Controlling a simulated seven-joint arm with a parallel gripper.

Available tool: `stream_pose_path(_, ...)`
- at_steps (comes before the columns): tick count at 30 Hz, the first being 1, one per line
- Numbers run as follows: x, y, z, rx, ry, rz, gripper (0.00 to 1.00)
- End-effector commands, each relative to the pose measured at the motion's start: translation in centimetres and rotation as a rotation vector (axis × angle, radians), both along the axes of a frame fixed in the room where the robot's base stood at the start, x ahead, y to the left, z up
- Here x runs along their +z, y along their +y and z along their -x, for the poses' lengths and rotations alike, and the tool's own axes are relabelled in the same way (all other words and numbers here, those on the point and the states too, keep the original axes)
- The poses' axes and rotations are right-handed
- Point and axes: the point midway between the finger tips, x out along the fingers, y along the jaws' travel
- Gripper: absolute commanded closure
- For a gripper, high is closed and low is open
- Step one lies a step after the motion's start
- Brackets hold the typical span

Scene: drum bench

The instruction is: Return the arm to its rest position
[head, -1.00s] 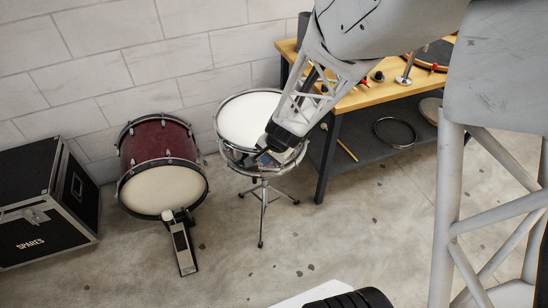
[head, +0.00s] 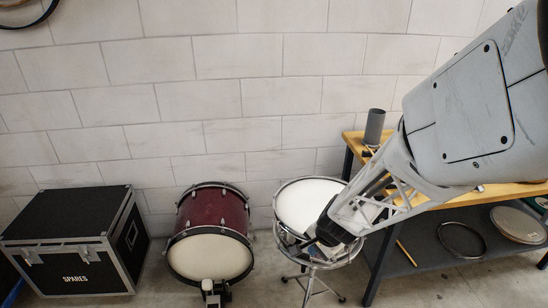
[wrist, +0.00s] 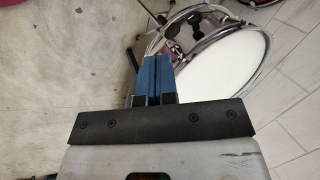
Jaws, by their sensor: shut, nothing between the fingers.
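My gripper (wrist: 152,78) shows in the wrist view with its two blue fingers shut together and nothing between them. In the head view my arm reaches in from the upper right, and the gripper end (head: 335,234) covers part of the near rim of a snare drum (head: 308,200). The drum has a white head and chrome hoop and stands on a tripod stand. The drum also shows in the wrist view (wrist: 225,62), to the right of the fingers. Whether the gripper touches the drum cannot be told.
A dark red bass drum (head: 212,225) with a pedal stands left of the snare. A black spares case (head: 72,240) is at far left. A wooden workbench (head: 356,146) with a grey cylinder (head: 374,127) stands at right, partly behind my arm. A brick wall closes the back.

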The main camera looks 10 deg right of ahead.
Motion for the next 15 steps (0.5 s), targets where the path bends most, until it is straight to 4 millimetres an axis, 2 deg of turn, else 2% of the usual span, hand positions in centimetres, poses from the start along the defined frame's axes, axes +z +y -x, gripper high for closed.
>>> stream_pose_path(5,1.6,0.3,0.4,0.044,-0.009,0.008,1.00)
stream_pose_path(8,3.9,0.8,1.2,0.114,-0.021,0.026,1.00)
stream_pose_path(11,7.1,1.4,2.7,0.216,-0.036,0.056,1.00)
stream_pose_path(15,12.4,2.0,6.0,0.396,-0.055,0.125,1.00)
